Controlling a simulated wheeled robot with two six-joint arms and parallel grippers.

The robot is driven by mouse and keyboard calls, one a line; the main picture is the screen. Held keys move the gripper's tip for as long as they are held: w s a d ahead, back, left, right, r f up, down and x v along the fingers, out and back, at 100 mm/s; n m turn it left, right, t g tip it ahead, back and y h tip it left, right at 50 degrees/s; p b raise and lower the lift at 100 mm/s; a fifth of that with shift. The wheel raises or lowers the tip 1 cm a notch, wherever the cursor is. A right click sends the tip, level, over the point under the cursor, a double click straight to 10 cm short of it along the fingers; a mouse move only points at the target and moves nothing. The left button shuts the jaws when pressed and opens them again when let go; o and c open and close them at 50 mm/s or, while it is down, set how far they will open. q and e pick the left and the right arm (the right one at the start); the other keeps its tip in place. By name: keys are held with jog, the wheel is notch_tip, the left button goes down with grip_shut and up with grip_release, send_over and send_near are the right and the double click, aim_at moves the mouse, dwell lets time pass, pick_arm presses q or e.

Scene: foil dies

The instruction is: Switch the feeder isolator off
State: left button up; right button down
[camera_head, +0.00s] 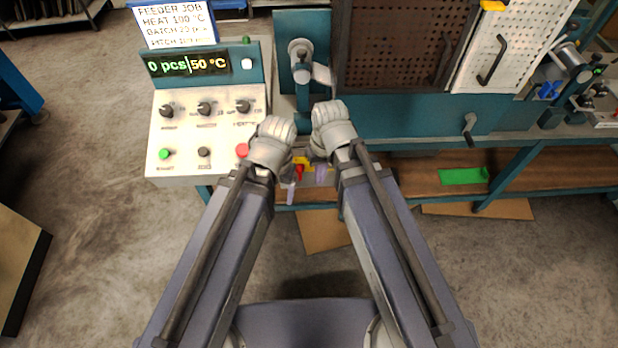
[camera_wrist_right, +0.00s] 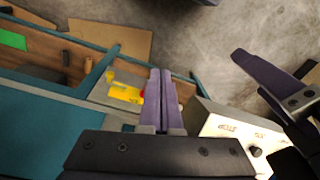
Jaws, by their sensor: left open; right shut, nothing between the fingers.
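The feeder isolator is a yellow plate (camera_head: 301,160) with a red handle (camera_head: 299,171), low on the machine's front between my two wrists. Its exact handle angle is hard to tell. In the right wrist view the yellow plate (camera_wrist_right: 124,93) is left of my fingers, and only a bit of red handle (camera_wrist_right: 142,97) shows; the fingers hide the rest. My right gripper (camera_head: 320,173) is shut and empty, just right of the handle; its fingers (camera_wrist_right: 160,75) are pressed together. Contact cannot be told. My left gripper (camera_head: 291,192) is open, just below and left of the handle.
The white control panel (camera_head: 205,135) with knobs, buttons and a display (camera_head: 188,65) stands left of my left wrist. The perforated guard (camera_head: 400,45) and a crank handle (camera_head: 469,124) are to the right. A green sheet (camera_head: 463,176) lies on the lower shelf. The floor in front is open.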

aim_at(300, 173)
jog(key=w+d+f+m+t+y+b, duration=0.1)
jog(key=w+d+f+t+y+b, duration=0.1)
jog(key=w+f+b, duration=0.7)
jog(key=w+d+f+m+t+y+b, duration=0.1)
jog(key=w+d+f+t+y+b, duration=0.1)
jog(key=w+d+f+b, duration=0.3)
jog(key=w+f+y+b, duration=0.1)
jog(key=w+f+b, duration=0.2)
jog(key=f+b, duration=0.3)
jog(key=shift+w+f+b, duration=0.2)
jog(key=shift+w+b, duration=0.15)
jog(key=shift+b, duration=1.5)
jog(key=w+a+f+b, duration=0.3)
jog(key=a+f+b, duration=0.5)
jog(key=shift+w+a, duration=0.35)
jog(key=shift+a, duration=0.05)
jog(key=shift+r, duration=0.1)
